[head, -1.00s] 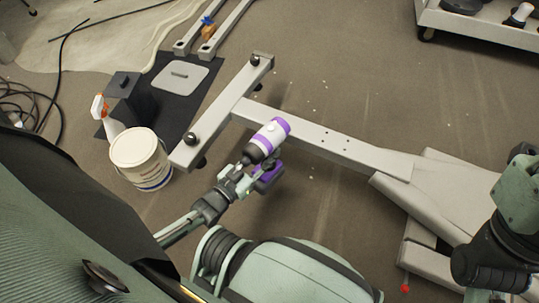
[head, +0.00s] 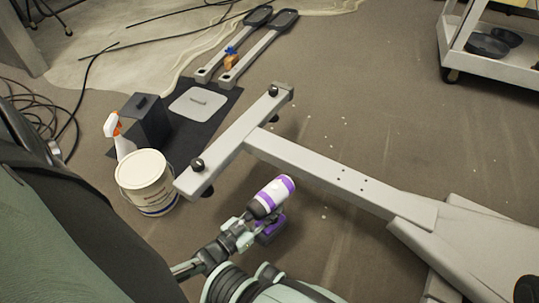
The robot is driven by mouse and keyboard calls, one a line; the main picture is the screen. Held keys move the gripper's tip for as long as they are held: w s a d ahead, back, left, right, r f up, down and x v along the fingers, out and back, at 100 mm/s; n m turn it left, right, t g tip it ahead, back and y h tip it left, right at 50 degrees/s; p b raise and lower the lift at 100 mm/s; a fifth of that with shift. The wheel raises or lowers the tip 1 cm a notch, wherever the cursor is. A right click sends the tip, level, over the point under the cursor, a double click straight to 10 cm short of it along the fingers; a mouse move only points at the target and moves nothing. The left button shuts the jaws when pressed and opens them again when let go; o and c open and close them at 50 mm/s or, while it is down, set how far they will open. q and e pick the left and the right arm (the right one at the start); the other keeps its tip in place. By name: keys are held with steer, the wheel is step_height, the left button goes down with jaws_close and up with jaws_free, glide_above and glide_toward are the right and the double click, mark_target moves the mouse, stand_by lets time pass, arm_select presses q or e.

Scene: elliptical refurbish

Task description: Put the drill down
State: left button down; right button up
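The drill (head: 272,196), purple and white with a dark front end, is held by my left gripper (head: 243,228) in the head view. The gripper appears shut around the drill's handle, with the purple battery base (head: 270,229) showing below. The drill is just in front of the grey metal frame's long beam (head: 330,178) and appears raised above the floor, though the exact height is hard to tell. My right gripper is not in view.
A white bucket (head: 146,182), a spray bottle (head: 118,135) and a dark box (head: 147,121) stand left of the frame. A black mat (head: 205,127) holds a pale square plate (head: 198,102). A white cart (head: 490,62) is at the upper right. Floor beyond the beam is mostly open.

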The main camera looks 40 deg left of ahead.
arm_select(q)
steer(key=shift+w+f+b, duration=0.1)
steer(key=shift+f+b, duration=0.4)
steer(key=shift+f, duration=0.7)
steer(key=c, duration=1.5)
jaws_free()
steer(key=shift+f, duration=0.3)
steer(key=shift+c, duration=0.2)
steer(key=o, duration=0.4)
steer(key=shift+r, duration=0.2)
steer(key=s+a+p, duration=0.1)
steer(key=s+a, duration=0.1)
steer(key=s, duration=1)
steer(key=shift+p, duration=0.4)
steer(key=shift+r, duration=0.1)
